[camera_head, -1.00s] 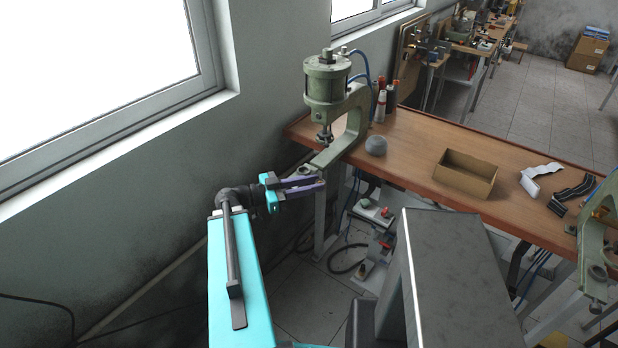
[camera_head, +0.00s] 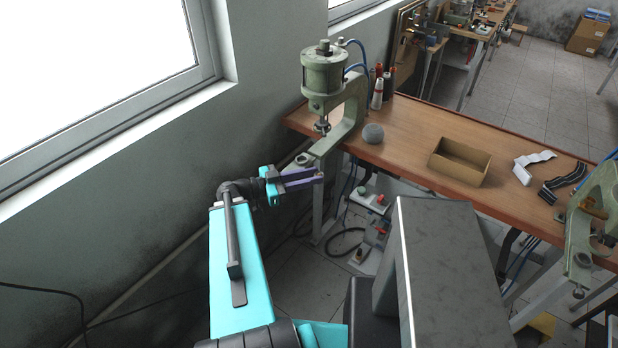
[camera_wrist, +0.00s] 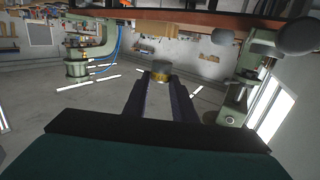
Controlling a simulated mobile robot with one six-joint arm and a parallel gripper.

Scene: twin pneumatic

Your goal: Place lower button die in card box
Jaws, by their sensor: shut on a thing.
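The lower button die (camera_wrist: 161,70) is a small grey and brass-coloured round piece between my fingertips in the wrist view. My gripper (camera_head: 320,178) is shut on it; in the head view only a small brassy spot shows at the tips. My gripper is just in front of and below the lower arm of the near green press (camera_head: 328,90), apart from it as far as I can tell. The open brown card box (camera_head: 453,171) stands on the wooden table, well to the right of my gripper. No contents show in the box.
On the table (camera_head: 410,130) are a grey ball (camera_head: 373,133), thread spools (camera_head: 377,92) and white and black strips (camera_head: 564,182). A second green press (camera_head: 592,215) stands at the right. The table top between ball and box is clear. A wall and window are at the left.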

